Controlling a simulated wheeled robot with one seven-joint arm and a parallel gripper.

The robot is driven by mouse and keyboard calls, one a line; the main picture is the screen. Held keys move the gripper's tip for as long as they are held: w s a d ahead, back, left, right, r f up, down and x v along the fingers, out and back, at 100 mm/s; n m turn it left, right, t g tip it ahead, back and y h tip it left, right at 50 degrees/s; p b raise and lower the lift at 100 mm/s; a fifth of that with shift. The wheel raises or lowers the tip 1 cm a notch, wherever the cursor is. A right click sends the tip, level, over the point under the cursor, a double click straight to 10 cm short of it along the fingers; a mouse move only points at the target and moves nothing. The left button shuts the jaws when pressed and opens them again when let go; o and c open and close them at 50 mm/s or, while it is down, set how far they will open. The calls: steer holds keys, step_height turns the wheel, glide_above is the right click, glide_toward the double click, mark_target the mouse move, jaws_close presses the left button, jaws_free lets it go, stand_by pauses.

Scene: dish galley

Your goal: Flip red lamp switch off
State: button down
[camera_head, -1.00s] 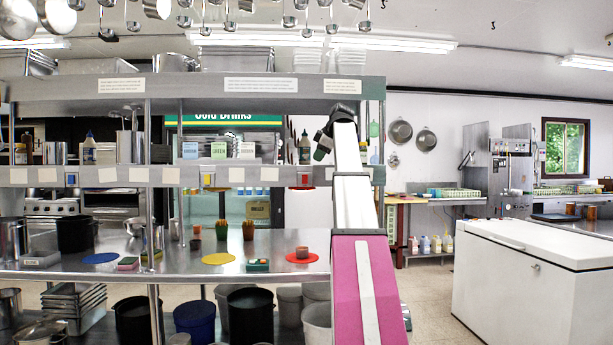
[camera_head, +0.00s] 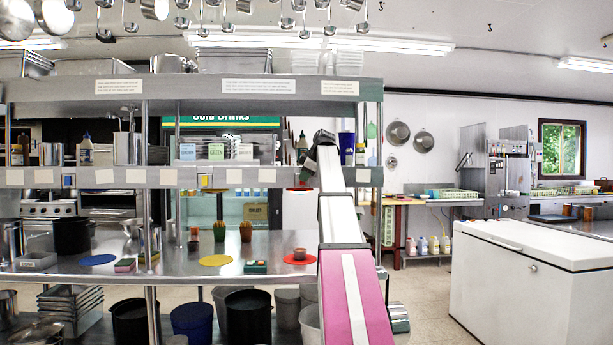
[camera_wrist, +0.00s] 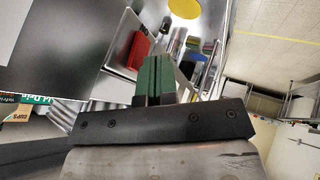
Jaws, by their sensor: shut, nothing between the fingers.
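The red lamp switch sits on the front rail of the shelf, in line with the blue and yellow ones. In the head view only a thin red strip (camera_head: 299,189) of it shows below my gripper (camera_head: 312,160), which hides the rest. In the wrist view a red block (camera_wrist: 139,50), likely part of this switch, lies just left of the green fingertips of my gripper (camera_wrist: 156,66). The fingers are shut with nothing between them. I cannot tell whether they touch the switch, and its lever position is hidden.
A yellow switch (camera_head: 206,182) and a blue switch (camera_head: 69,181) are on the same rail. Below, a red round mat (camera_head: 287,260) bears a small brown pot (camera_head: 299,253). Bottles and boxes stand on the shelf above. A white chest freezer (camera_head: 520,265) stands at right.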

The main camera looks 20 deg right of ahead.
steer(key=shift+w+d, duration=0.1)
steer(key=shift+w, duration=0.3)
steer(key=shift+w+r, duration=0.15)
steer(key=shift+w, duration=0.1)
steer(key=shift+d+r, duration=0.1)
steer(key=shift+r, duration=0.7)
stand_by(0.3)
